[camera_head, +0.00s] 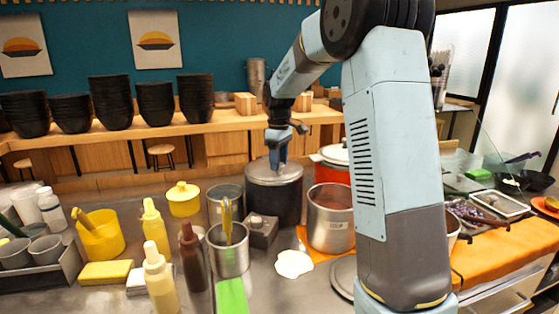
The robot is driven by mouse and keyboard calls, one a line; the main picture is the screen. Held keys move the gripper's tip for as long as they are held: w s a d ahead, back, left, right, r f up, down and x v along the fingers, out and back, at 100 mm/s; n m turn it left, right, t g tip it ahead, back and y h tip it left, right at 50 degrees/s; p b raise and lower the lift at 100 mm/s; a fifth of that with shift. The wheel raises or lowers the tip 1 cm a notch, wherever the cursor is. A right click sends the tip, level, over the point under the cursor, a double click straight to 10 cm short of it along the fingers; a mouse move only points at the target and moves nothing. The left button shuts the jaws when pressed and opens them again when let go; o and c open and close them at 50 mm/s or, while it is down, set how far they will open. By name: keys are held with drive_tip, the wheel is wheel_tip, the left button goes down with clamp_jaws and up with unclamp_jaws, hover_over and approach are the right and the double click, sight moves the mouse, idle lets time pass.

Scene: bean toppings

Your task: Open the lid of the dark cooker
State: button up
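The dark cooker (273,206) is a black cylindrical pot in the middle of the counter. Its grey lid (289,174) sits on top and looks level and closed. My gripper (278,162) points down from above at the middle of the lid, and its fingertips appear to be at or just above it. The lid's handle is hidden by the fingers. I cannot tell whether the fingers are open or shut, or whether they hold anything.
A steel pot (331,222) and a red cooker (333,168) stand close on the right. A steel container (226,203) and a small grey box (262,231) crowd the left and front. Several sauce bottles stand front left. Stacked black bowls (110,101) line the back shelf.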

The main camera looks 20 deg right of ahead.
clamp_jaws()
drive_tip(key=shift+r, duration=0.1)
idle(0.3)
